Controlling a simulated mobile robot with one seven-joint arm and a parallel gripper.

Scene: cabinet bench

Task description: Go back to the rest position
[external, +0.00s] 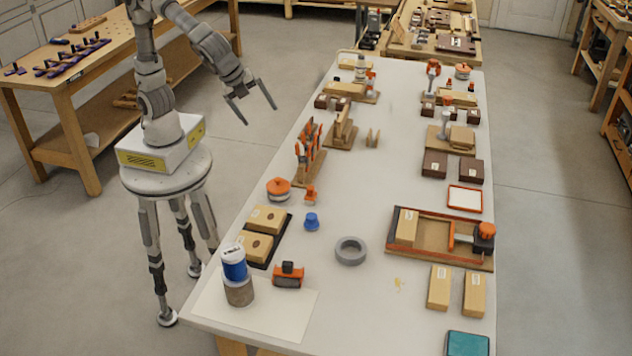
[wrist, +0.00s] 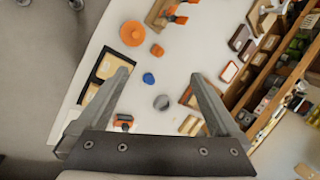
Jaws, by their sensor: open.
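My gripper (external: 254,102) is open and empty, its two fingers spread wide. It hangs in the air to the left of the long white bench (external: 385,185), above the gap between my base and the bench. In the wrist view my gripper (wrist: 165,85) shows its two fingers apart, with the bench top seen below between them. Nothing is between the fingers.
On the bench stand a blue and grey cylinder (external: 235,265), a grey ring (external: 351,251), a blue knob (external: 311,221), an orange round piece (external: 278,188) and an orange rack (external: 309,153). A wooden bench (external: 85,60) stands behind my arm. Floor around my base is clear.

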